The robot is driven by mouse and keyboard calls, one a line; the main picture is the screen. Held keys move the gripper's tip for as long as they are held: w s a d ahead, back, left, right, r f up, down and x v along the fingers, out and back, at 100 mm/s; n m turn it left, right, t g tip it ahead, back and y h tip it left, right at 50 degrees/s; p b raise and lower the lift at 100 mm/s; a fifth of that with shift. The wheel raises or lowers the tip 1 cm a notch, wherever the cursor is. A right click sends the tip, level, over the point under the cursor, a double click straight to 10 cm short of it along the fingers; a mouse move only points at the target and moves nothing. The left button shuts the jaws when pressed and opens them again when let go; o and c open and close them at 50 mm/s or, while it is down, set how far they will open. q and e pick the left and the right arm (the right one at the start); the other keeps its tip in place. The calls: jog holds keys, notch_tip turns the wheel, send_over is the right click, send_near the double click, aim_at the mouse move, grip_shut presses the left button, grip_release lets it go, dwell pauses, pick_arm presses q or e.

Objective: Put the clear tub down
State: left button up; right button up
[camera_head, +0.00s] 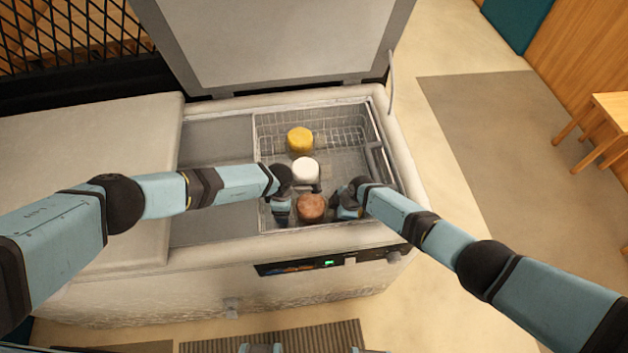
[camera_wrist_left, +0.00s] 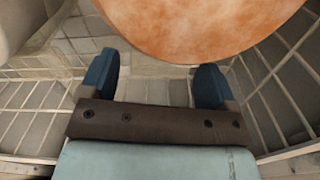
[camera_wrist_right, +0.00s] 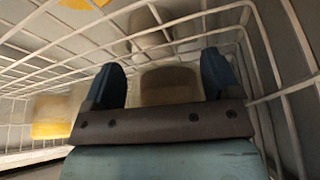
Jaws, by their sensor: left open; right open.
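Three round tubs stand in a wire basket (camera_head: 352,132) inside the open chest freezer: one with a yellow top (camera_head: 300,139), one white (camera_head: 305,169), one with a brown top (camera_head: 311,208). Which is the clear tub I cannot tell. My left gripper (camera_head: 281,212) is open at the left of the brown-topped tub. In the left wrist view the brown top (camera_wrist_left: 205,22) lies beyond the open fingers (camera_wrist_left: 155,75). My right gripper (camera_head: 347,207) is open, right of that tub. In the right wrist view a pale, partly hidden container (camera_wrist_right: 172,86) shows between the open fingers (camera_wrist_right: 160,75).
The freezer's raised lid (camera_head: 280,45) stands behind the basket. The closed lid (camera_head: 100,180) covers the left part. The basket's wire walls are close to both grippers. Bare basket floor shows right of the yellow-topped tub. A wooden table (camera_head: 612,112) stands far right.

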pick_arm(q)
notch_tip(320, 180, up, 12)
pick_arm(e)
jog(key=v, duration=1.2)
pick_arm(q)
jog(key=shift+f, duration=0.1)
pick_arm(e)
jog(key=shift+d, duration=0.1)
dwell(0.3)
